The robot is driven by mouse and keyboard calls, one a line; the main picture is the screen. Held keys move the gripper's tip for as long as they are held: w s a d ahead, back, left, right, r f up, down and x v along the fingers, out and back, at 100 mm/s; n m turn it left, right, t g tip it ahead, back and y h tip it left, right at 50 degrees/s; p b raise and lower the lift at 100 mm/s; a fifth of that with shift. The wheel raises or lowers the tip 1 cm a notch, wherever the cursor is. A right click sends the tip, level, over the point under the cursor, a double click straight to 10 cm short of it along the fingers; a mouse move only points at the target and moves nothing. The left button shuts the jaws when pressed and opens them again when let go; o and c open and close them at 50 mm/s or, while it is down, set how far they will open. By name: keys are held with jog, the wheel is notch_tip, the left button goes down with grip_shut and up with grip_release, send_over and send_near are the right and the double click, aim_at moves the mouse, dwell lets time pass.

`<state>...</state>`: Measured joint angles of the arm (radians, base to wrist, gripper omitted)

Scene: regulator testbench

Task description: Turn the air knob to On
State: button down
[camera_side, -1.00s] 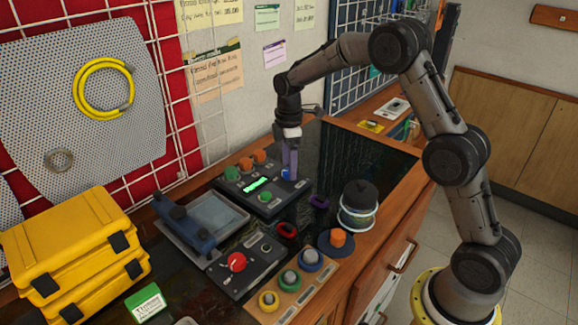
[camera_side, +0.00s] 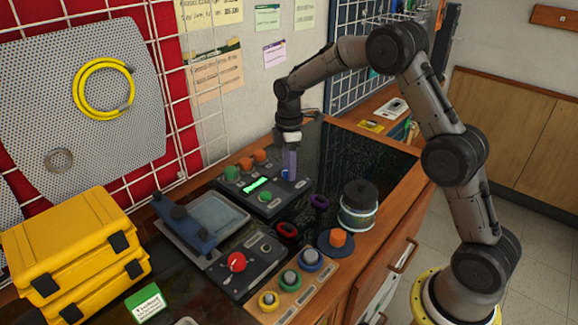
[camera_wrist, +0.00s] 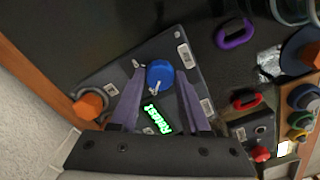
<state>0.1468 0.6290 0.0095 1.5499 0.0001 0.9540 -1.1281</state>
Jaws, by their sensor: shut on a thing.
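The blue knob (camera_wrist: 160,74) sits on a dark control panel (camera_wrist: 117,82) in the wrist view. I take it to be the air knob, though I cannot read the labels beside it. In the side view the blue knob (camera_side: 285,174) shows only in part behind the fingers. My gripper (camera_wrist: 160,76) points down with its purple fingers on either side of this knob, shut on it. In the side view my gripper (camera_side: 289,174) stands upright over the right part of the panel. A small white pointer mark shows at the knob's edge in the wrist view.
The panel also has a lit green display (camera_side: 257,184), a green knob (camera_side: 265,196) and orange knobs (camera_side: 260,156). A second panel with a red knob (camera_side: 236,262), a black-lidded jar (camera_side: 358,205) and a purple ring (camera_side: 319,202) stand nearer. The black bench beyond is clear.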

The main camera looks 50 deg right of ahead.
jog(key=shift+m, duration=0.3)
jog(key=m, duration=0.4)
jog(key=shift+r, duration=0.1)
jog(key=m, duration=0.4)
jog(key=shift+m, duration=0.4)
jog(key=m, duration=0.4)
jog(key=shift+m, duration=0.3)
jog(key=shift+w+m, duration=0.1)
jog(key=shift+m, duration=1.8)
jog(key=shift+r, duration=0.1)
jog(key=c, duration=0.6)
grip_release()
jog(key=shift+o, duration=1.1)
